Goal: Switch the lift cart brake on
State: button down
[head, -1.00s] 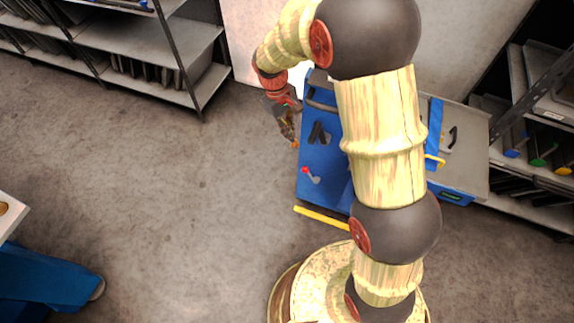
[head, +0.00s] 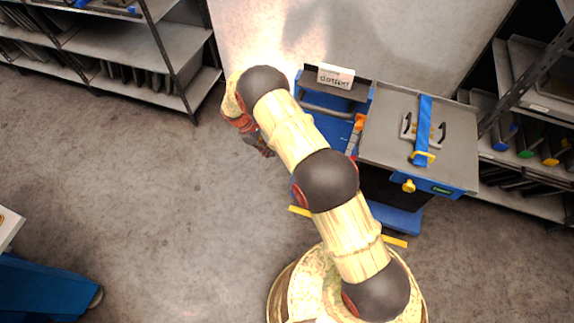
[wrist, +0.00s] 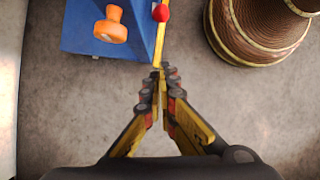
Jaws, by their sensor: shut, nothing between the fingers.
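The blue lift cart (head: 330,128) stands right of centre in the head view, with its grey top plate (head: 385,150) on the right. My arm covers part of its left side. In the wrist view its blue body (wrist: 78,35) is at the upper left. An orange knob (wrist: 110,25) stands on it, and a red ball (wrist: 161,13) shows at its right edge, perhaps a lever tip. Which of them is the brake control I cannot tell. My gripper (wrist: 160,72) is shut and empty, below the red ball in the picture and apart from it. In the head view my gripper (head: 268,150) is left of the cart.
A blue strap (head: 424,120) with a yellow hook crosses the top plate between black handles. A white sign (head: 336,76) stands at the cart's back. Shelves (head: 140,45) are at the upper left and right. Yellow strips mark the floor.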

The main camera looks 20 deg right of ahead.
jog(key=shift+f, duration=0.2)
jog(key=s+d+f+b, duration=0.3)
jog(key=d+f, duration=0.4)
jog(key=f, duration=0.1)
jog(key=shift+s+d+b, duration=0.15)
jog(key=shift+s+b, duration=0.15)
jog(key=shift+s, duration=0.05)
dwell(0.5)
jog(key=s+d+r+p, duration=0.2)
jog(key=shift+d+r, duration=0.15)
jog(key=shift+d, duration=0.2)
jog(key=shift+s, duration=0.1)
dwell(1.0)
